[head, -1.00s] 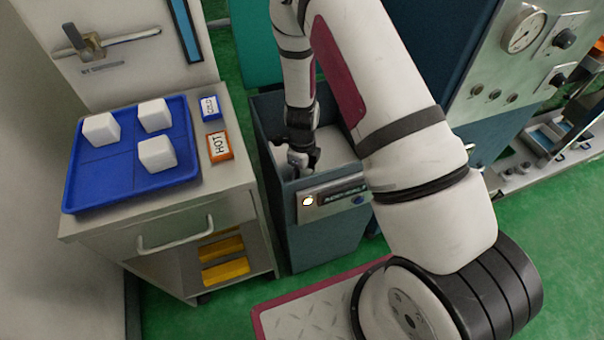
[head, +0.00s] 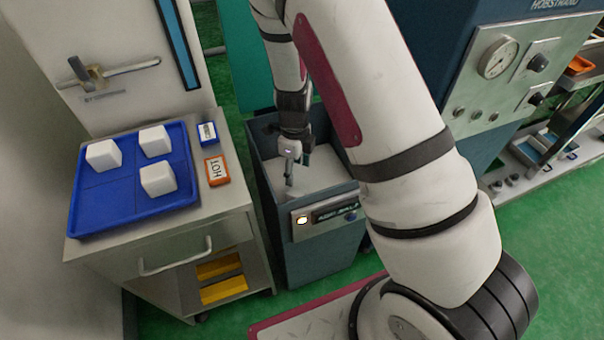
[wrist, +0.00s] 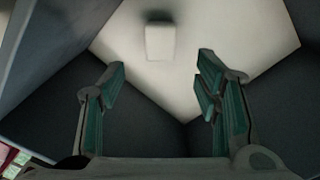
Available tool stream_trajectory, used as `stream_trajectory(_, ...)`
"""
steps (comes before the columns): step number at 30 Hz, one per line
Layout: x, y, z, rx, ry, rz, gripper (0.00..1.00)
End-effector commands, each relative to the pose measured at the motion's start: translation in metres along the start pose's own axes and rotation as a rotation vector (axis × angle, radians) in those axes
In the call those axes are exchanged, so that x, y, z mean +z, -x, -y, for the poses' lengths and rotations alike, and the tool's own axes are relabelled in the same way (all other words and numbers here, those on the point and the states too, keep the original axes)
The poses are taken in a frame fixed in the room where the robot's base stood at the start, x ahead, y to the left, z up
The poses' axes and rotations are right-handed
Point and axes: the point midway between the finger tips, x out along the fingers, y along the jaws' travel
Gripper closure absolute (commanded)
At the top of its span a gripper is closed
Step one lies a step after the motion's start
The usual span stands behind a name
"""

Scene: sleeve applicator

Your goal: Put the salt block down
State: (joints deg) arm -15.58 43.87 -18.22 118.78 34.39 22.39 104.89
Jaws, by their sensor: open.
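My gripper (head: 294,172) is open and empty, pointing down inside the dark bin (head: 324,200) in the head view. In the wrist view its two teal-padded fingers stand wide apart (wrist: 161,82). A white block, the salt block (wrist: 160,42), rests on the pale surface inside the bin, beyond the fingertips and clear of both fingers. I cannot make out this block in the head view, where my arm and gripper cover part of the bin.
Several white blocks (head: 158,180) sit on a blue tray (head: 90,222) on the cabinet at left. An orange HOT tag (head: 216,171) and a blue tag (head: 207,133) lie beside it. The bin walls surround my gripper closely. A panel with a gauge (head: 498,58) stands at right.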

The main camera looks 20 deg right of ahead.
Motion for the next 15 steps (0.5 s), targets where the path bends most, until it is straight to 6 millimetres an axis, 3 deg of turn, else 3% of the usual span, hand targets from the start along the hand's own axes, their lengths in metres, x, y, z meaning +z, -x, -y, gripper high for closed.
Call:
stream_trajectory(5,0.000,0.004,0.000,0.001,0.003,0.001,0.43)
stream_trajectory(8,0.002,0.016,-0.003,0.008,0.044,0.017,0.43)
stream_trajectory(11,0.005,0.046,-0.011,0.026,0.154,0.053,0.43)
stream_trajectory(15,0.003,0.107,-0.032,0.048,0.408,0.125,0.43)
